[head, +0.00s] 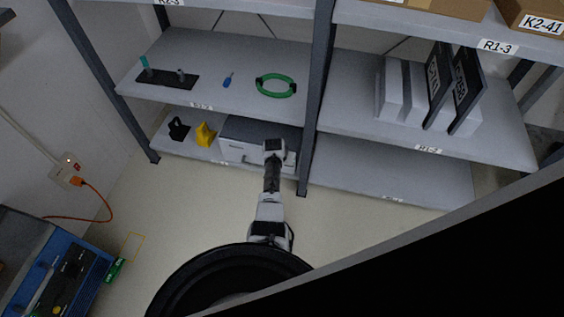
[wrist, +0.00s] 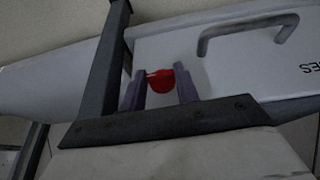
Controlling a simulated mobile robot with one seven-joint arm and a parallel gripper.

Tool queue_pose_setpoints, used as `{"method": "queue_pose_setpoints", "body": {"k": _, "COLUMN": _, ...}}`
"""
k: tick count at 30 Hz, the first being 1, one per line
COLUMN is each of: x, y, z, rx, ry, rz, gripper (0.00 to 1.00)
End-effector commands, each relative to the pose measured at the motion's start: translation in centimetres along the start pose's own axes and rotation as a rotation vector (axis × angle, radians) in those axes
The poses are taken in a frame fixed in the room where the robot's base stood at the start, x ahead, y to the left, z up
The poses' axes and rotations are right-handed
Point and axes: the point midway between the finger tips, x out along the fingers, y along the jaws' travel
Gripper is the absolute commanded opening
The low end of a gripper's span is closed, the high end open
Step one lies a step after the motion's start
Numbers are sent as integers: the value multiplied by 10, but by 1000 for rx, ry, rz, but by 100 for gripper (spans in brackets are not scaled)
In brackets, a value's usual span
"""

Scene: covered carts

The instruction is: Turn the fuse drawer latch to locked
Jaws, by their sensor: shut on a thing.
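The fuse drawer (head: 235,152) is a pale front in a grey box on the lowest left shelf. In the wrist view the drawer front (wrist: 225,70) carries a grey bar handle (wrist: 247,22) and dark lettering, of which only the end shows. The red latch (wrist: 160,81) sits on the front left of the handle. My gripper (wrist: 160,90) has one finger on each side of the latch and is shut on it. In the head view my arm's end covers the right part of the drawer and hides the latch. The latch's locked mark cannot be made out.
A dark shelf post (head: 312,110) stands just right of my arm's end, and the shelf above overhangs the drawer. A yellow object (head: 205,134) and a black padlock-like object (head: 179,129) sit left of the drawer. A blue cart (head: 60,265) stands at lower left.

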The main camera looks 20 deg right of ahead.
Motion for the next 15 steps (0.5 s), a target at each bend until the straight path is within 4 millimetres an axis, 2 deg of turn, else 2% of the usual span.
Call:
{"method": "queue_pose_setpoints", "body": {"k": 8, "x": 4, "y": -4, "z": 1, "rx": -60, "ry": 2, "rz": 138, "gripper": 8}}
{"method": "queue_pose_setpoints", "body": {"k": 15, "x": 8, "y": -8, "z": 2, "rx": -143, "ry": 2, "rz": 340, "gripper": 8}}
